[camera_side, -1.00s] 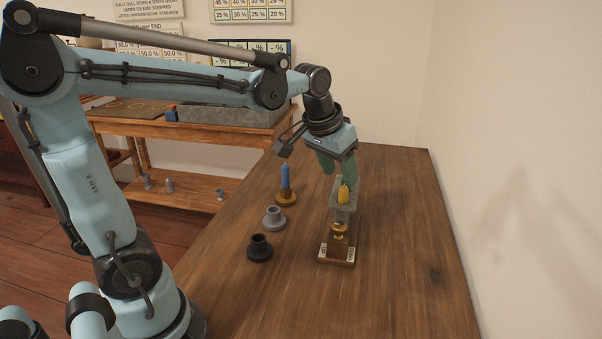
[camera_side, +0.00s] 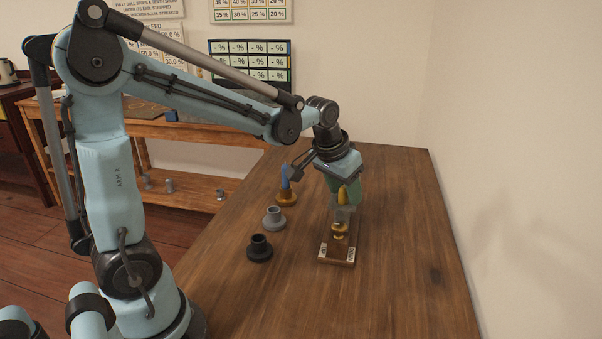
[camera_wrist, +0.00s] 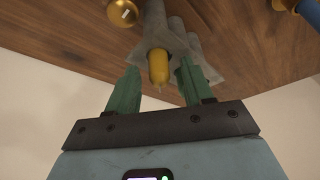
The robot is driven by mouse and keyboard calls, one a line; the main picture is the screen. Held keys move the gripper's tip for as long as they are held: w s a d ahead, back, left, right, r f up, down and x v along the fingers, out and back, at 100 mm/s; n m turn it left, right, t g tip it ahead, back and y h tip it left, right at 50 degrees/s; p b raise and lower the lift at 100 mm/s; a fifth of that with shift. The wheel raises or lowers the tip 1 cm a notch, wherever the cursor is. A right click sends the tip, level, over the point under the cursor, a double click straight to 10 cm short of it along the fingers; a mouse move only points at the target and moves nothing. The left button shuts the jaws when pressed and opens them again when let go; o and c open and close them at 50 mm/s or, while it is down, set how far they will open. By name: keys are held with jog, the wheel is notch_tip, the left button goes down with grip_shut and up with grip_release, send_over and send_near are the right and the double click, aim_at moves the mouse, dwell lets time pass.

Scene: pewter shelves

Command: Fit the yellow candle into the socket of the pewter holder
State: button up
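The yellow candle (camera_side: 342,195) stands in a grey block on a wooden stand with brass parts. In the wrist view the candle (camera_wrist: 158,66) is between the green fingers of my gripper (camera_wrist: 158,88), with a gap visible on both sides. My gripper (camera_side: 347,192) is open and low over the stand, and its fingers partly overlap the grey block in the side view. The pewter holder (camera_side: 274,219), a grey flanged cup, stands on the table to the left of the stand, with no candle in it.
A black holder (camera_side: 259,248) stands in front of the pewter one. A brass holder (camera_side: 286,200) with a blue candle (camera_side: 285,177) stands behind it, close to my wrist camera. The wooden stand (camera_side: 338,253) has pale labels. The table's right side is clear.

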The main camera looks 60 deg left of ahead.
grip_shut()
jog(key=shift+r, duration=0.1)
jog(key=shift+r, duration=4.65)
jog(key=shift+s+a+r, duration=0.1)
jog(key=shift+s+r, duration=0.05)
jog(key=shift+s, duration=0.15)
jog(key=s+a+f+n+y, duration=0.2)
jog(key=s+n, duration=0.2)
jog(key=s, duration=0.4)
jog(key=s+a+f, duration=0.1)
jog(key=a+f, duration=1)
jog(key=a, duration=0.1)
jog(key=shift+f+n+g, duration=0.15)
jog(key=shift+n+g, duration=0.15)
